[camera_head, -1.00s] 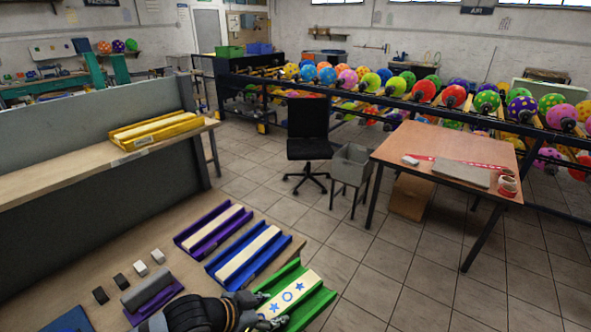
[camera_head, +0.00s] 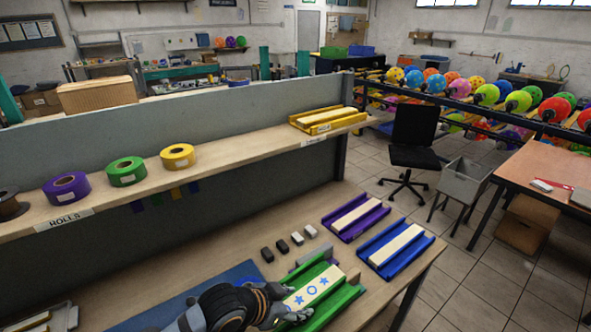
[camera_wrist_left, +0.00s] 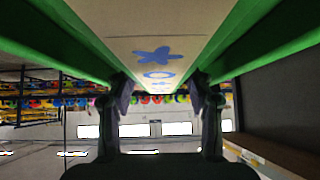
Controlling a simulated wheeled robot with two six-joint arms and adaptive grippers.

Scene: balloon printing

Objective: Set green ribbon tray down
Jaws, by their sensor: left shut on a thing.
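The green ribbon tray (camera_head: 340,304) carries a pale strip with blue stars and a ring. My left gripper (camera_head: 290,314) is shut on its near end. The tray is above the lower workbench, at the bottom centre of the head view; whether it touches the bench I cannot tell. In the left wrist view, the green tray (camera_wrist_left: 262,30) fills the top, with the two fingers of the left gripper (camera_wrist_left: 164,92) at its end. My right gripper is not in view.
A purple tray (camera_head: 374,220) and a blue tray (camera_head: 423,244) lie right on the workbench (camera_head: 230,248). Small blocks (camera_head: 282,245) lie behind the green tray. A blue mat (camera_head: 165,312) lies left. The shelf (camera_head: 235,151) holds ribbon rolls and a yellow tray (camera_head: 345,113).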

